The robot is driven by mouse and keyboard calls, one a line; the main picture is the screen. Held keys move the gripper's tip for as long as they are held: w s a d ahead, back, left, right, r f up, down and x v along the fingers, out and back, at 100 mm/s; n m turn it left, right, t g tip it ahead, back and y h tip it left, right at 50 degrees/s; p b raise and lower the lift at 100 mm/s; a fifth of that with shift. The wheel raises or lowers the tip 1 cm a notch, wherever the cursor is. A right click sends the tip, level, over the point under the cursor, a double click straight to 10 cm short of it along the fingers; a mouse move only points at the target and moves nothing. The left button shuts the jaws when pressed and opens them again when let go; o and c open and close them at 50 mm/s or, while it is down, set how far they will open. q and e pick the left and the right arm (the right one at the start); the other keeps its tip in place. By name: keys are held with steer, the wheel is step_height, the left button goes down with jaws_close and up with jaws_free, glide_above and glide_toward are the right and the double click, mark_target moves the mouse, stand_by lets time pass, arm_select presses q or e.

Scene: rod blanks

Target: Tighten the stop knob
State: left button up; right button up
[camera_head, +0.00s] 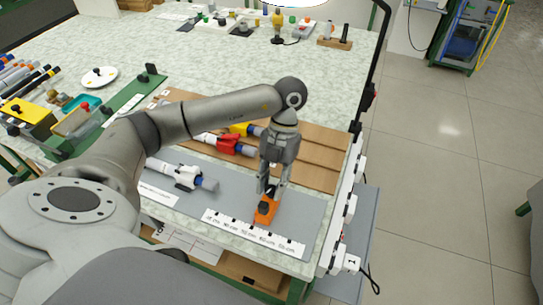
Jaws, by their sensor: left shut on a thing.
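The orange stop (266,217) sits on the grey mat beside a white ruler strip with printed lengths (253,232). A black knob (263,207) shows on the stop. My left gripper (271,193) points down over the far end of the stop. Its fingers are shut on a part of the stop, and a dark piece shows between them. The exact contact is too small to tell. My right gripper is not in view.
A grey and white rod (182,175) lies on the grey mat to the left. A red clamp (232,145) and a yellow one (245,129) lie on the brown board behind. White boxes (347,209) line the table's right edge.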

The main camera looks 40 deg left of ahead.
arm_select(q)
steer(key=m+y+b, duration=0.1)
steer(key=m+b, duration=0.1)
steer(key=m, duration=0.1)
steer(key=shift+d+m, duration=0.1)
steer(key=shift+m, duration=0.2)
steer(key=shift+m+y, duration=0.3)
steer(key=shift+r, duration=0.1)
steer(key=o, duration=1)
steer(key=v, duration=1.2)
